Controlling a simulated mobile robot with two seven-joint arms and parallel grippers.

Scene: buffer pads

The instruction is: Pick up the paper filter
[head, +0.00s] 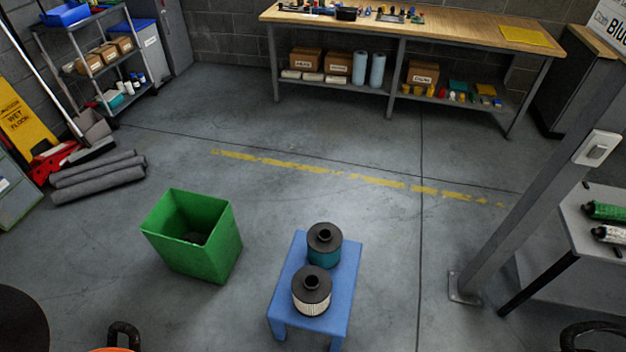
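The paper filter (312,292), a cylinder with cream pleated sides and a black top with a raised collar, stands upright on the near half of a small blue stool (344,285). A second filter (324,246), with teal sides and a similar black top, stands just behind it on the same stool.
A green open bin (218,254) stands left of the stool. A grey post (520,212) and a grey table (598,222) stand to the right. Rolled grey mats (98,176) lie at left. A workbench (440,35) stands at the back. Floor between is clear.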

